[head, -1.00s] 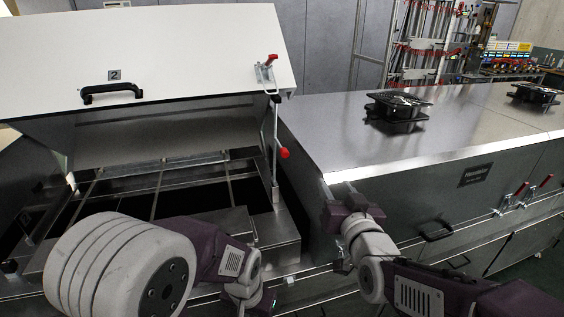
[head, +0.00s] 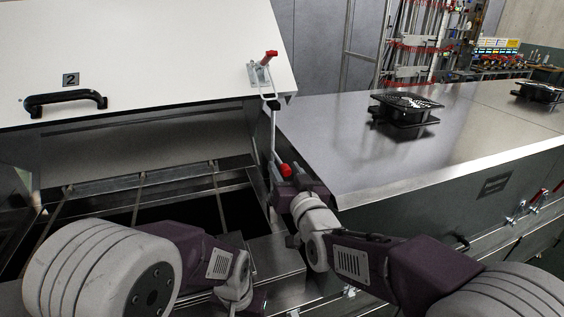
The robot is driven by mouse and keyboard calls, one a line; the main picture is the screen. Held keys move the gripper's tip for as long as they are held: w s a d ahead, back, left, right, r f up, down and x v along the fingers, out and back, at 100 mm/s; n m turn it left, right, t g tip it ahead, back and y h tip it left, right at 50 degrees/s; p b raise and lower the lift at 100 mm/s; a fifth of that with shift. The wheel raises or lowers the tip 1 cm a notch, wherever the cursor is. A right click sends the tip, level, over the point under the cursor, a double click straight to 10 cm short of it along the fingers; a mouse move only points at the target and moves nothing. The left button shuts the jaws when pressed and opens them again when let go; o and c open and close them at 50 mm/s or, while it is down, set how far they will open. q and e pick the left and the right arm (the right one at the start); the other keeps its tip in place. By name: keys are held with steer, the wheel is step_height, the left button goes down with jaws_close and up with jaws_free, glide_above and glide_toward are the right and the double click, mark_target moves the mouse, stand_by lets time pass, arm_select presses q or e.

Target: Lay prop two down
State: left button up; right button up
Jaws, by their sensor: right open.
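The lid marked 2 (head: 140,60) stands tilted open over the bay on the left. Prop two (head: 272,125) is a thin metal rod that runs from near the red-handled clamp (head: 263,72) at the lid's right edge down toward the bay's frame. It stands nearly upright, with a red knob (head: 286,170) low on it. My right gripper (head: 284,184) is open right at the knob and the rod's lower part, and hides the rod's foot. I cannot tell whether it touches them. My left gripper (head: 254,300) is low at the bottom edge, its fingers not visible.
The open bay (head: 180,208) with metal cross bars lies below the lid. To the right is a closed steel cover (head: 350,150) with a black fan (head: 405,108) on top and another fan (head: 538,92) farther right. A rack (head: 415,45) stands behind.

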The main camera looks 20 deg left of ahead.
steer(key=shift+x, duration=0.9)
steer(key=shift+r, duration=0.15)
steer(key=shift+w, duration=0.1)
jaws_close()
stand_by(0.5)
